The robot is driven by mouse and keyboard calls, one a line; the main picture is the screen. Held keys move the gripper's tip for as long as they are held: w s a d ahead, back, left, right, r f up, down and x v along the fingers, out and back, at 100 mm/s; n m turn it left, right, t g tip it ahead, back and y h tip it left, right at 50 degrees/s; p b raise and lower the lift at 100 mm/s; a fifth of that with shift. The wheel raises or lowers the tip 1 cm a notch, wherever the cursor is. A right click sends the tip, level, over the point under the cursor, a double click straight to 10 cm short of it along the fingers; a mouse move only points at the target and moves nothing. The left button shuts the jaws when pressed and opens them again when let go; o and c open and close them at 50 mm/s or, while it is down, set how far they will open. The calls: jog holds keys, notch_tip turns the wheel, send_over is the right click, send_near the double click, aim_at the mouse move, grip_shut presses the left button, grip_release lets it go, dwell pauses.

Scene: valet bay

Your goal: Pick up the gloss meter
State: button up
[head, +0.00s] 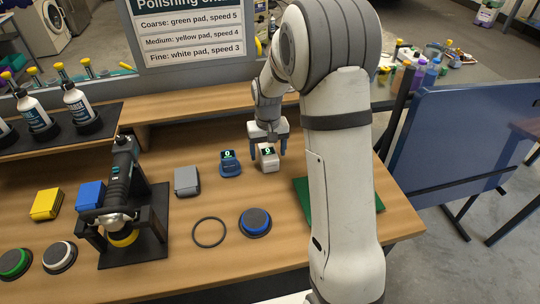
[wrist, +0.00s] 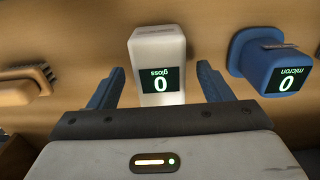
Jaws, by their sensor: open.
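The gloss meter (head: 268,160) is a small white device with a dark screen, standing on the wooden bench. In the wrist view my gripper (wrist: 158,88) has one finger to the left and one to the right of the meter, with gaps showing. A blue meter (head: 230,163) stands just left of it; its screen reads "0 micron" in the wrist view (wrist: 270,62).
A grey block (head: 187,181), a black ring (head: 209,232) and a blue-topped round pad (head: 255,222) lie on the bench. A polisher (head: 122,180) sits in a black stand at left. A green mat (head: 305,200) lies partly behind my arm. Spray bottles (head: 77,105) stand at the back left.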

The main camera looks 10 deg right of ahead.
jog(key=shift+f, duration=0.95)
jog(key=shift+c, duration=0.2)
jog(key=c, duration=1.1)
